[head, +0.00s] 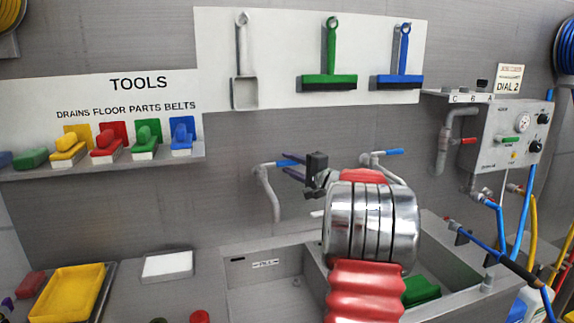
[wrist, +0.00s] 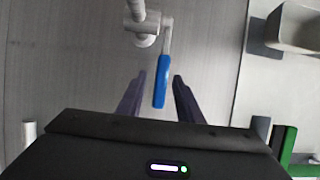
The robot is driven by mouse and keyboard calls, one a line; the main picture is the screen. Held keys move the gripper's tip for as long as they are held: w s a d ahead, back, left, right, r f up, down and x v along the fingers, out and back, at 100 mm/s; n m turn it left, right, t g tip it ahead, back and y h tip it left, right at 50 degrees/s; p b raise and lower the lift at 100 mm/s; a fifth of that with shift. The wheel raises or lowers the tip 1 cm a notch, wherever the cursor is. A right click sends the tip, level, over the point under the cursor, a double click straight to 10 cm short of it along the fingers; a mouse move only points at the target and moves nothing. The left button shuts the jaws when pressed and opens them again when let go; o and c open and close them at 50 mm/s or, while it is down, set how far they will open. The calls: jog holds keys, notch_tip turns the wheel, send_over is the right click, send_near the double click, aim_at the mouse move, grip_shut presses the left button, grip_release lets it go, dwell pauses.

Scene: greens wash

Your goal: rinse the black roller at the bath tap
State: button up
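A wall tap with a blue lever (head: 287,163) and a grey spout (head: 268,190) stands over the left part of the bath (head: 262,262). My gripper (head: 289,170) is at this lever. In the wrist view the blue lever (wrist: 162,85) lies between my gripper's two dark purple fingers (wrist: 160,90), with gaps on both sides. The fingers are open and hold nothing. I cannot make out a black roller in either view; my arm hides part of the bath. A second tap with a blue lever (head: 389,152) is further right.
A green object (head: 420,291) lies in the bath's right part. A white block (head: 167,265) and yellow tray (head: 70,293) are on the left counter. A dark round thing (head: 158,320) shows at the bottom edge. A dial panel (head: 515,135) and hoses stand right.

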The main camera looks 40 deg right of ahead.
jog(key=shift+w, duration=0.65)
jog(key=shift+c, duration=0.5)
grip_shut()
jog(key=shift+f, duration=0.1)
